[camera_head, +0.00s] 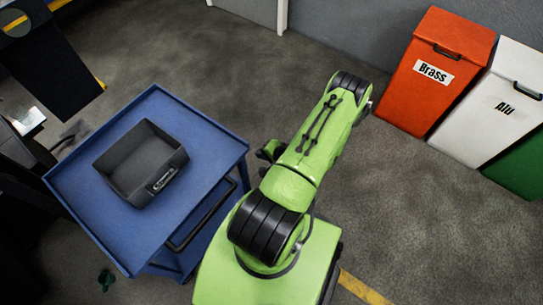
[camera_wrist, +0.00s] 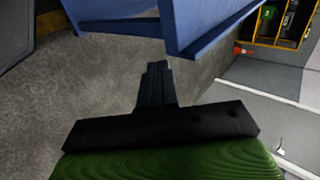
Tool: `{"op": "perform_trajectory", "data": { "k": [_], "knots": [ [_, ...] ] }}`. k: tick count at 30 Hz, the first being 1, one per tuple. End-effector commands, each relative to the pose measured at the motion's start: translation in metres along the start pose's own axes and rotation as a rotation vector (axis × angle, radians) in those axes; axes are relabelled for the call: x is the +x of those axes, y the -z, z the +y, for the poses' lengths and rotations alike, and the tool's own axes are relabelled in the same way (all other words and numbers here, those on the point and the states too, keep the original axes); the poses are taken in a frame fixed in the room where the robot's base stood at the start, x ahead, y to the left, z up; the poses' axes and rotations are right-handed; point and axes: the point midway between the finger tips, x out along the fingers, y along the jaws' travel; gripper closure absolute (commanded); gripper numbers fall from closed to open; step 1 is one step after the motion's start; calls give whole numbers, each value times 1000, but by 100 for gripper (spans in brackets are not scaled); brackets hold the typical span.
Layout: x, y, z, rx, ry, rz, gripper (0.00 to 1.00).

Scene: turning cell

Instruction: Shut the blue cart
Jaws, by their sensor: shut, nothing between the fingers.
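The blue cart (camera_head: 85,200) stands at the left in the head view, with a flat rimmed top. A dark bar handle (camera_head: 204,215) runs along its right side, below the top. How far any drawer stands out is not clear. In the wrist view, blue panels and an edge of the cart (camera_wrist: 215,25) fill the upper middle. My gripper (camera_wrist: 157,68) is shut and empty, its fingertips pointing toward the cart just below the blue edge, seemingly apart from it. In the head view my arm hides the fingers.
A dark grey open bin (camera_head: 140,165) sits on the cart top. An orange Brass bin (camera_head: 432,75), a white Alu bin (camera_head: 490,110) and a green bin (camera_head: 520,165) stand at the right. Dark machinery borders the cart's left. Floor between the cart and bins is clear apart from my arm.

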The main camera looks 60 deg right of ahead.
Motion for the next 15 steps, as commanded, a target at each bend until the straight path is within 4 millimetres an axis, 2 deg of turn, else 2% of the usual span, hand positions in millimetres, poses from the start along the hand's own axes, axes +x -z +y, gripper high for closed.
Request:
{"op": "perform_trajectory", "data": {
  "k": [1,6,15],
  "knots": [
    [7,0,-9,-9,4,-2,100],
    [20,0,-22,-5,3,-1,100],
    [22,1,-25,-3,3,1,100]
  ]
}}
